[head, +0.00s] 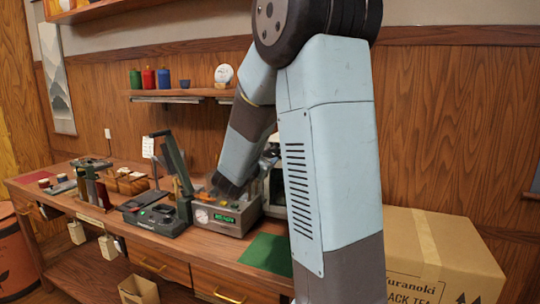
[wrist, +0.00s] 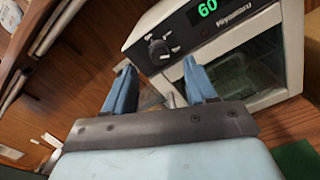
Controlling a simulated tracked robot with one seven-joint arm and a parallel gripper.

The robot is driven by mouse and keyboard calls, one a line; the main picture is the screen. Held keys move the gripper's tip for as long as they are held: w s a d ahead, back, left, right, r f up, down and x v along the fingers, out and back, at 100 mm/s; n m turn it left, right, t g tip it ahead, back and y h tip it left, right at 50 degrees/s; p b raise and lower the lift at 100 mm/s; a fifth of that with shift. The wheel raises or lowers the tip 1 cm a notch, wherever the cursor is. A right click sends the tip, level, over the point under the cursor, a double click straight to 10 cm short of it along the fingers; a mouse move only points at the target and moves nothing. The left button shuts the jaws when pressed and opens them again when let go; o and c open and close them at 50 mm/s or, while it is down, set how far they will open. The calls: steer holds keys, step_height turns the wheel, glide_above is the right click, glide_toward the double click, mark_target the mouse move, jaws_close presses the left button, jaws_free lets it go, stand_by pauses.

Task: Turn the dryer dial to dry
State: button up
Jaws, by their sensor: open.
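The dryer (wrist: 225,45) is a white box with a green "60" display and a dark glass door. Its black dial (wrist: 158,48) sits on the front panel, left of the display in the tilted wrist view. I cannot read the dial's setting or its small marks. My gripper (wrist: 160,63) is open, with its two blue fingers apart and the dial showing between and just beyond the tips. I see no contact with the dial. In the head view the dryer (head: 275,190) is mostly hidden behind my arm, and its dial is not visible.
A grey device with a green display (head: 228,219) stands left of the dryer on the wooden bench. A dark lever press (head: 160,218) is farther left. A green mat (head: 267,253) lies at the front. A large cardboard box (head: 440,255) is at right.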

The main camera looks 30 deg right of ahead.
mark_target(272, 152)
steer(key=shift+x, duration=2.35)
steer(key=shift+c, duration=0.3)
steer(key=c, duration=1)
steer(key=shift+m, duration=0.5)
steer(key=o, duration=1.1)
steer(key=shift+c, duration=0.2)
steer(key=shift+s+a, duration=0.1)
